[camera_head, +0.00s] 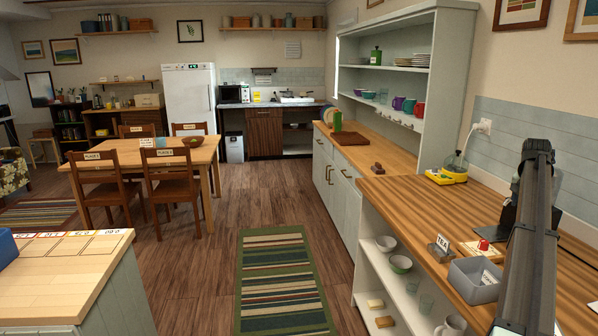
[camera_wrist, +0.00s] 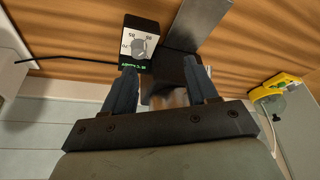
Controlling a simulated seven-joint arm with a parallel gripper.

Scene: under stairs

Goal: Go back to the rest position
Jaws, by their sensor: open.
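My arm reaches over the wooden counter (camera_head: 430,205) at the right in the head view. My gripper (camera_wrist: 161,66) shows in the wrist view with its two dark fingers apart. A small device with a white dial face (camera_wrist: 140,45) and green lettering sits just beyond the left fingertip. A dark block-like part (camera_wrist: 165,72) shows between the fingers. I cannot tell whether a finger touches it. No object is clearly held. In the head view my arm hides part of the counter, and the fingers cannot be made out clearly there.
A tiled wall (camera_head: 540,120) stands close behind. Open shelves with bowls (camera_head: 401,264) lie below.

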